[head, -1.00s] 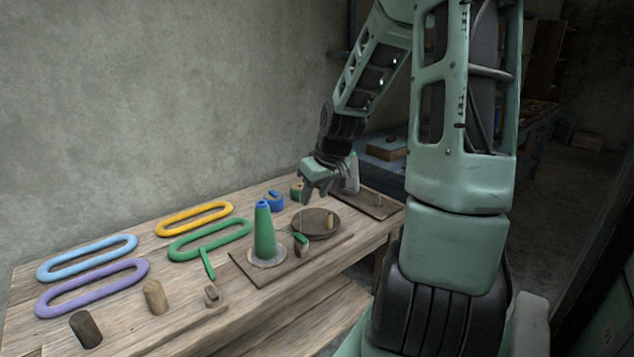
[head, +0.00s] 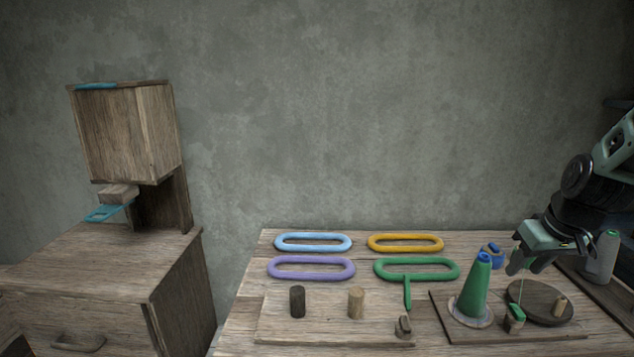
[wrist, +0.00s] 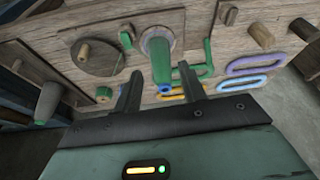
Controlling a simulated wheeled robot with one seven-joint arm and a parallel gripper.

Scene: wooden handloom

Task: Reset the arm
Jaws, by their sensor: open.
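My gripper (head: 514,264) is at the right of the head view, above the round dark disc (head: 541,302) on the bench. Its jaws are open and nothing shows between them. In the wrist view the two fingers (wrist: 160,92) stand apart, with the green cone (wrist: 159,58) and the bench top beyond them. The cone, with a blue top, also shows in the head view (head: 476,286), upright on its board to the left of my gripper.
The bench (head: 235,327) holds light blue (head: 312,249), yellow (head: 405,249), purple (head: 311,275) and green (head: 417,275) loops. Two upright pegs (head: 297,302) stand in front. A wooden cabinet (head: 130,135) stands at left. The wall space above the bench is clear.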

